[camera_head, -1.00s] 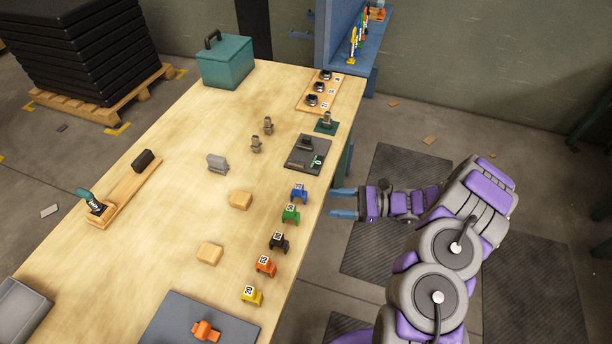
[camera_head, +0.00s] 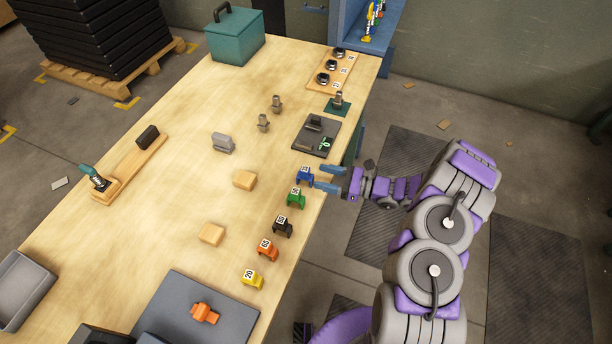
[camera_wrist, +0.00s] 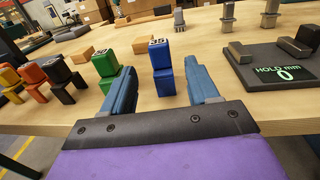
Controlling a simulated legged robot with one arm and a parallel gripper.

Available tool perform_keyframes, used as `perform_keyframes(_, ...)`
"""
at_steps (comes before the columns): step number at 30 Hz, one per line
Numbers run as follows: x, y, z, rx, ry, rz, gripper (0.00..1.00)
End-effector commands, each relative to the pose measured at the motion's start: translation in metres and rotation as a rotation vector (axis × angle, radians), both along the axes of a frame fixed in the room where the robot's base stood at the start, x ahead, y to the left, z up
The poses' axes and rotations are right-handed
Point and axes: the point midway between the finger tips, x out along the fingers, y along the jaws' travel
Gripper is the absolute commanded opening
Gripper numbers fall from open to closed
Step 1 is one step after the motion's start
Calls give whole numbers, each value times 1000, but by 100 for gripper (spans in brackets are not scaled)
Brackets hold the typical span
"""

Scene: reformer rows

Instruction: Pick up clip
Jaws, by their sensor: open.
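Several coloured clips with number tops stand in a row along the table's near right edge. The blue clip (camera_head: 305,177) is at the far end, followed by the green clip (camera_head: 296,198), black clip (camera_head: 283,227), orange clip (camera_head: 268,251) and yellow clip (camera_head: 253,281). My gripper (camera_head: 321,177) is open and empty at the table edge, just right of the blue clip. In the wrist view the blue clip (camera_wrist: 163,76) stands upright in line with the gap between my fingers. The green clip (camera_wrist: 105,66) is just left of the left finger.
A dark gauge block with a green display (camera_head: 325,148) lies beyond the blue clip. Wooden blocks (camera_head: 245,180) and grey metal pieces (camera_head: 222,143) stand mid-table. An orange piece (camera_head: 205,313) rests on a grey mat (camera_head: 170,305). Open wood lies left of the row.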

Motion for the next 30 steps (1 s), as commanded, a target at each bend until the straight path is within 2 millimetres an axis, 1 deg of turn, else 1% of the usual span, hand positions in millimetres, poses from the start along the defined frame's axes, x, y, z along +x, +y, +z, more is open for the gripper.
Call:
perform_keyframes(1, 1, 6, -1, 0, 0, 2, 60)
perform_keyframes(5, 3, 12, 0, -2, -1, 0, 60)
perform_keyframes(8, 5, 20, -1, -4, -2, 1, 60)
perform_keyframes(15, 15, 52, -3, -3, -4, 2, 60)
perform_keyframes(18, 17, 60, -2, -3, -4, 1, 60)
perform_keyframes(26, 18, 62, -2, -3, -2, 0, 60)
perform_keyframes(30, 18, 62, -2, -3, -2, 0, 47)
